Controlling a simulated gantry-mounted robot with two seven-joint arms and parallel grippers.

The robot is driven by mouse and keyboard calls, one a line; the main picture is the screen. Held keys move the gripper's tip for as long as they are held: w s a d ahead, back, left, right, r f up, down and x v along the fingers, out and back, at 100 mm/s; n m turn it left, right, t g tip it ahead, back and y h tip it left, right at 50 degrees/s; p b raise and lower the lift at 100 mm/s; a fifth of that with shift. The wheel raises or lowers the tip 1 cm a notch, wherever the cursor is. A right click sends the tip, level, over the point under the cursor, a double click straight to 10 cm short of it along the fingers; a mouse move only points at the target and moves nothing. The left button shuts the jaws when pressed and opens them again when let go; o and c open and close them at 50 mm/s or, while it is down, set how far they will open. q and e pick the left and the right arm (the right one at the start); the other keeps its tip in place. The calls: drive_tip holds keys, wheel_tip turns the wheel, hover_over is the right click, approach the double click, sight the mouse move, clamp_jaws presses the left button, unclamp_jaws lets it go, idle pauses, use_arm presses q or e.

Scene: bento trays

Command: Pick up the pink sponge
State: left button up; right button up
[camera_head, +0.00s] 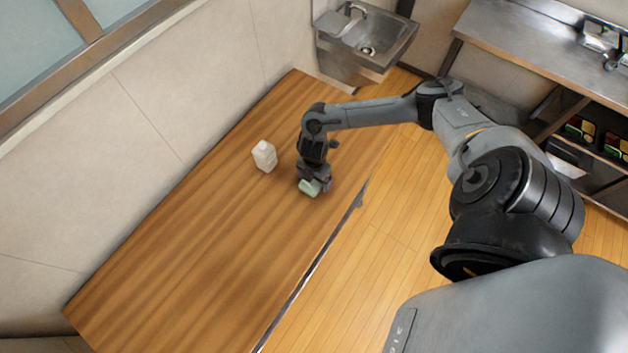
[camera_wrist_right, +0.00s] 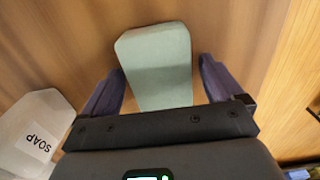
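A pale green sponge (camera_head: 310,188) lies on the wooden table; no pink sponge shows in either view. My right gripper (camera_head: 313,182) is low over the table at the sponge. In the right wrist view the green sponge (camera_wrist_right: 158,65) is between the two dark fingers of the gripper (camera_wrist_right: 161,70). The fingers are spread wide, with a gap at the sponge's right side and the left finger close to its left edge. I cannot tell whether the left finger touches it. My left gripper is not in view.
A wall borders the table's left side. A sink (camera_head: 368,45) is beyond its far end. The near table is clear.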

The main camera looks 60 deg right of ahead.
drive_tip(key=c, duration=0.9)
drive_tip(key=shift+r, duration=0.1)
drive_tip(key=shift+r, duration=0.5)
drive_tip(key=r, duration=0.1)
drive_tip(key=s+r, duration=0.1)
drive_tip(key=r, duration=0.1)
drive_tip(key=shift+a+r, duration=0.1)
drive_tip(key=shift+r, duration=0.15)
drive_tip(key=shift+c, duration=0.6)
drive_tip(key=s+a+r+p, duration=0.1)
drive_tip(key=s+a+r, duration=0.2)
drive_tip(key=s+r, duration=0.3)
drive_tip(key=s, duration=0.4)
drive_tip(key=shift+r, duration=0.15)
drive_tip(key=shift+s+a, duration=0.1)
drive_tip(key=o, duration=0.4)
drive_tip(key=shift+c, duration=1.3)
